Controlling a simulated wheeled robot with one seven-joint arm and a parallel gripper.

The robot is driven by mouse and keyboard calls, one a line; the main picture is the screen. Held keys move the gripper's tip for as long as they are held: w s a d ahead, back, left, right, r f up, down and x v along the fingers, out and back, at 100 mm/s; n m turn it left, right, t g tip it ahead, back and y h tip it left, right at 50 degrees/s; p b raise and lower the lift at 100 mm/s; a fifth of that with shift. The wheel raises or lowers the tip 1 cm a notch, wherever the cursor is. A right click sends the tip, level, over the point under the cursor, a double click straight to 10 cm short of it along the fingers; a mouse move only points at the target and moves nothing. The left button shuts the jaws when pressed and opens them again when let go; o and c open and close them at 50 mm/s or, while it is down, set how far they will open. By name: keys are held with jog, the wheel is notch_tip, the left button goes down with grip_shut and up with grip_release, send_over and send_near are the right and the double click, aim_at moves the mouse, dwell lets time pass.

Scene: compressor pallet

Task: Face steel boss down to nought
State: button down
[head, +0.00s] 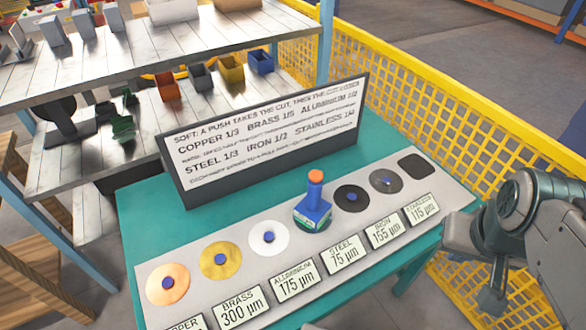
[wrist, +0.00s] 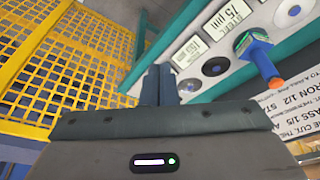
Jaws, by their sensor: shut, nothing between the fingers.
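A blue hand tool with an orange knob on top (head: 313,205) stands upright on the grey strip of the teal bench, behind the card reading STEEL 75 µm (head: 343,254). It covers the place in line with that card, so the steel boss is hidden. The tool also shows in the wrist view (wrist: 262,60), with a green patch near its base. My gripper (wrist: 163,75) is shut and empty, apart from the tool. In the head view my arm is at the right edge, beyond the strip's right end.
Copper (head: 168,284), brass (head: 220,259), aluminium (head: 268,238), iron (head: 352,198) and stainless (head: 386,181) discs line the strip. A dark square pad (head: 418,166) lies at its right end. A sign board (head: 265,135) stands behind. Yellow mesh fencing (head: 450,125) borders the bench.

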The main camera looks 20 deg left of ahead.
jog(key=shift+a, duration=0.1)
jog(key=w+a+r+n+t+p, duration=0.2)
jog(key=w+n, duration=0.1)
jog(key=w, duration=0.4)
jog(key=w+a+r+n+t+p, duration=0.2)
jog(key=w+n, duration=0.1)
jog(key=w, duration=0.4)
jog(key=w+a+r+n+t+p, duration=0.2)
jog(key=w+a+n, duration=0.1)
jog(key=w, duration=0.3)
jog(key=w+a+f+n+y+p, duration=0.15)
jog(key=w+a+n+y, duration=0.3)
jog(key=a, duration=0.55)
jog(key=s+a+f+n+g+y+p, duration=0.1)
jog(key=s+a+f+n+g+y, duration=0.1)
jog(key=a+n, duration=0.2)
jog(key=s+a+f+n+g+y+p, duration=0.1)
jog(key=s+a+f+n+g, duration=0.1)
jog(key=a, duration=0.5)
jog(key=shift+s+a+n+g+y, duration=0.35)
jog(key=shift+s+n+g, duration=0.15)
jog(key=shift+s+n, duration=0.3)
jog(key=shift+f, duration=0.15)
